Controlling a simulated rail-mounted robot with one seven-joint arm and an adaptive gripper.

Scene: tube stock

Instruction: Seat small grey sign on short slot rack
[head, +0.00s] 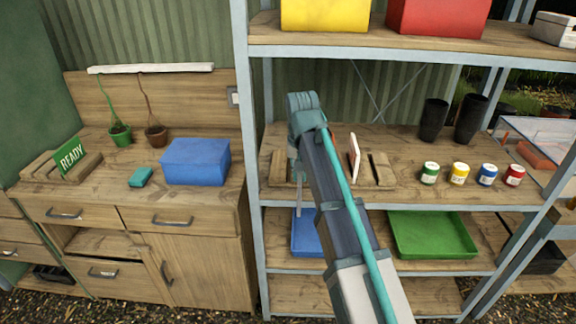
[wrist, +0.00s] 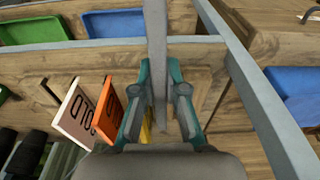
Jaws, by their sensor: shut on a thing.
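My gripper (wrist: 157,120) is shut on a thin grey piece, the small grey sign (wrist: 157,50), seen edge-on in the wrist view. In the head view the sign (head: 298,208) hangs below my gripper, mostly hidden by my arm. My gripper is over the wooden slot rack on the middle shelf (head: 385,182). That rack holds a white sign (wrist: 75,118) and an orange sign (wrist: 107,108); a yellow piece (wrist: 146,128) shows behind a finger. A second slot rack (head: 88,166) on the workbench holds a green READY sign (head: 70,156). Whether the grey sign touches anything is unclear.
A grey shelf post (head: 246,130) stands between the shelf and the workbench. Several small cans (head: 459,172) and black pots (head: 433,120) stand right of the shelf rack. Another shelf is overhead.

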